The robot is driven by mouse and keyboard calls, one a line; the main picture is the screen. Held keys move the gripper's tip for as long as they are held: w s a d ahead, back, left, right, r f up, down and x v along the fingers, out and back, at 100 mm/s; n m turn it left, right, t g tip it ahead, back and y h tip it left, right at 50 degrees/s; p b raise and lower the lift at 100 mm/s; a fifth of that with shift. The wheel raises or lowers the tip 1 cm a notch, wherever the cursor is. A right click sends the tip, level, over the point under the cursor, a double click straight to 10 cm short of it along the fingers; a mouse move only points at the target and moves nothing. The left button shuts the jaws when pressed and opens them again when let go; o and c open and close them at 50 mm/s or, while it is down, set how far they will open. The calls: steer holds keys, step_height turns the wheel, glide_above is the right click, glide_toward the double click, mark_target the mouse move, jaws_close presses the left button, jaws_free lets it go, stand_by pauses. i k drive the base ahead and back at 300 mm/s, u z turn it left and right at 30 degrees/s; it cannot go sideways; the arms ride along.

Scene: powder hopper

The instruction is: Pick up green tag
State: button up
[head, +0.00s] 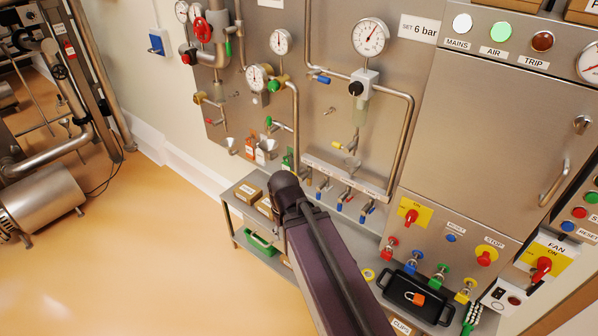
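A small green tag (287,161) hangs low on the grey steel panel, just above my arm's dark rounded joint, which hides its lower part. Orange tags (250,146) hang to its left. My arm reaches up from the bottom middle of the head view, and its near joint overlaps the area just under the green tag. My gripper does not show; it is hidden behind the arm or out of the picture.
A shelf trolley (240,212) with boxes and a green tray (262,242) stands left of my arm. Pipes, gauges and small valves (345,197) crowd the panel. A black tray (416,297) with an orange padlock lies lower right.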

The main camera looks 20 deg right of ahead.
mark_target(285, 166)
steer(key=i, duration=1)
steer(key=z, duration=0.05)
